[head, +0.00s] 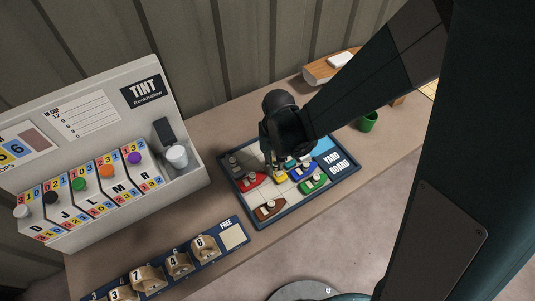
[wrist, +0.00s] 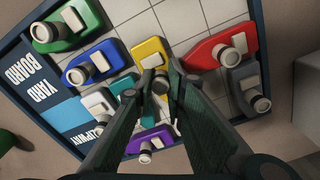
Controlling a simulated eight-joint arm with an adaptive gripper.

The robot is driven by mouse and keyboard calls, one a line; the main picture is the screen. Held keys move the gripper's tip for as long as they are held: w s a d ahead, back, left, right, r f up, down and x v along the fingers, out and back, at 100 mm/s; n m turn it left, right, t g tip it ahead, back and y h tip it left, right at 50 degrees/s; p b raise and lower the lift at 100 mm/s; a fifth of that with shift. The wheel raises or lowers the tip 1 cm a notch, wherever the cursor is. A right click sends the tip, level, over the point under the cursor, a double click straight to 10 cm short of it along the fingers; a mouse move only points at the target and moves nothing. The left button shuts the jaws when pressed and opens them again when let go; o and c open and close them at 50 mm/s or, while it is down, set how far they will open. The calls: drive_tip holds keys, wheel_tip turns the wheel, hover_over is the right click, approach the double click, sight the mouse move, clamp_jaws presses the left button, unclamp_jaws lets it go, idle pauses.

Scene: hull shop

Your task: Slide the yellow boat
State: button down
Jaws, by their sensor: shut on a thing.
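The yellow boat (wrist: 150,47) lies on the yard board (wrist: 122,30), with its pale cabin and round knob toward me in the wrist view. In the head view a small part of the yellow boat (head: 280,177) shows below my gripper. My gripper (wrist: 162,80) is shut on the yellow boat's knob, one finger on each side. In the head view my gripper (head: 276,163) covers much of the board's upper middle.
Around it lie a blue boat (wrist: 96,62), a red boat (wrist: 205,52), a green boat (wrist: 84,22), a grey boat (wrist: 245,82), a purple boat (wrist: 150,139) and a brown boat (head: 269,211). Free squares show above the yellow boat in the wrist view. A green cup (head: 368,122) stands beyond the board.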

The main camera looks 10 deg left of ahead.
drive_tip(key=s+d+b, duration=0.1)
drive_tip(key=s+d, duration=0.5)
drive_tip(key=shift+s+d, duration=0.3)
drive_tip(key=shift+s, duration=0.1)
drive_tip(key=c, duration=2.3)
unclamp_jaws()
drive_tip(key=shift+s+d, duration=0.1)
drive_tip(key=shift+r, duration=0.2)
drive_tip(key=shift+r, duration=5.8)
